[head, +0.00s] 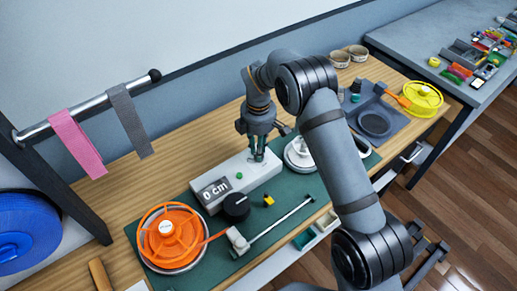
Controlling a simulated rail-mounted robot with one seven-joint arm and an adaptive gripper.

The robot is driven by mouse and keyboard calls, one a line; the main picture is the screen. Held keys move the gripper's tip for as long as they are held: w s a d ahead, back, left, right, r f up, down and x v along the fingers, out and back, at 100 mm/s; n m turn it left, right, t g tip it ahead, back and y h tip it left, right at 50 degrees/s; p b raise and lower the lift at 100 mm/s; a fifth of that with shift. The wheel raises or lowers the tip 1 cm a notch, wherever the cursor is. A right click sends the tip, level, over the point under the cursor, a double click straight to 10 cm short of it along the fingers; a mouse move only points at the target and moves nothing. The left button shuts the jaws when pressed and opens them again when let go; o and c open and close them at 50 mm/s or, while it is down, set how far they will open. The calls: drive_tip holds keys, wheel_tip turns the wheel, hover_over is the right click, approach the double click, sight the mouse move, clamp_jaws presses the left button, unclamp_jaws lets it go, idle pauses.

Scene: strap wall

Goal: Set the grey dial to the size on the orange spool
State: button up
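The orange spool (190,221) stands at the front left on the dark green mat, with an orange strap running right from it. A white label (166,228) on its hub is too small to read. A white box (254,174) behind the mat's middle has a display (213,190) reading "0 cm" and a green button. A dark round knob (236,207), which looks like the grey dial, is at the box's front side. My gripper (257,157) points down over the box's right part, apart from the knob. Its fingertips are close together, and whether they are open or shut is unclear.
A metal rod (280,219) and a small yellow piece (268,200) lie right of the knob. A white round device (298,152) is partly behind my arm. Pink (77,143) and grey (130,120) straps hang from a rail. A yellow spool (421,99) is at the far right.

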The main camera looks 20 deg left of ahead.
drive_tip(key=o, duration=0.4)
drive_tip(key=shift+o, duration=0.2)
wheel_tip(320, 180, up, 12)
idle(0.5)
wheel_tip(320, 180, down, 12)
drive_tip(key=shift+f, duration=0.1)
idle(0.7)
drive_tip(key=shift+m, duration=0.3)
